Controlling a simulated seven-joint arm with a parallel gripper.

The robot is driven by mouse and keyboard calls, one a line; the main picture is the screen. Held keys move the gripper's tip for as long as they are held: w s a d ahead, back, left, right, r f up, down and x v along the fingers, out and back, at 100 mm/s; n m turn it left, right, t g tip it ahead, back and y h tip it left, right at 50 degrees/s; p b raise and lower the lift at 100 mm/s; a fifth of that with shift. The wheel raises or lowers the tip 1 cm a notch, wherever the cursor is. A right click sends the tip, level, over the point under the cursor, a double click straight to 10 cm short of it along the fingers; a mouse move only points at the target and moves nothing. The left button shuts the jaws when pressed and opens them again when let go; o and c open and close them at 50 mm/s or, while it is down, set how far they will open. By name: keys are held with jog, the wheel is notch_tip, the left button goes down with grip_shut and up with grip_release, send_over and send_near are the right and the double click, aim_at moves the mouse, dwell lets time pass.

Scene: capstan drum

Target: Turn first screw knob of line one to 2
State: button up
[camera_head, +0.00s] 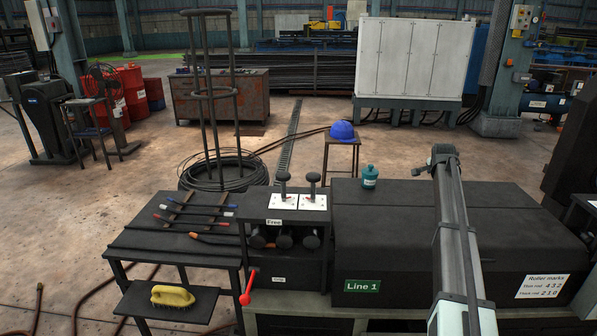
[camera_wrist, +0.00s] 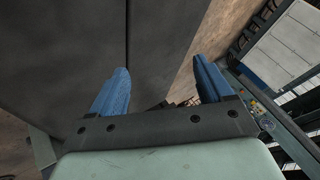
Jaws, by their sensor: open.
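Two black screw knobs stand upright on white dial plates on top of the Line 1 machine in the head view: a left knob (camera_head: 283,184) and a right knob (camera_head: 313,184). The dial marks are too small to read. A green "Line 1" sign (camera_head: 362,286) is on the machine's front. My arm reaches over the dark machine housing (camera_head: 385,225), right of the knobs; its gripper cannot be made out clearly there. In the wrist view my gripper (camera_wrist: 160,88) is open, with two blue fingers apart and nothing between them. The knobs are not in the wrist view.
A teal bottle (camera_head: 370,177) stands on the housing's back edge. Left is a table (camera_head: 170,248) with several tools, and a yellow brush (camera_head: 172,296) on a lower shelf. A blue helmet (camera_head: 342,131) rests on a stool behind.

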jog(key=w+a+r+n+g+y, duration=0.1)
jog(key=a+r, duration=0.1)
jog(key=a, duration=0.7)
jog(key=w+a+r+g+y, duration=0.1)
jog(key=a+r, duration=0.2)
jog(key=a, duration=0.5)
notch_tip(320, 180, up, 15)
jog(key=n+g+y, duration=0.1)
jog(key=n+g, duration=0.4)
send_over(283, 173)
notch_tip(283, 173, down, 13)
jog(key=shift+s+r, duration=0.1)
jog(key=shift+r, duration=0.1)
jog(key=c, duration=1)
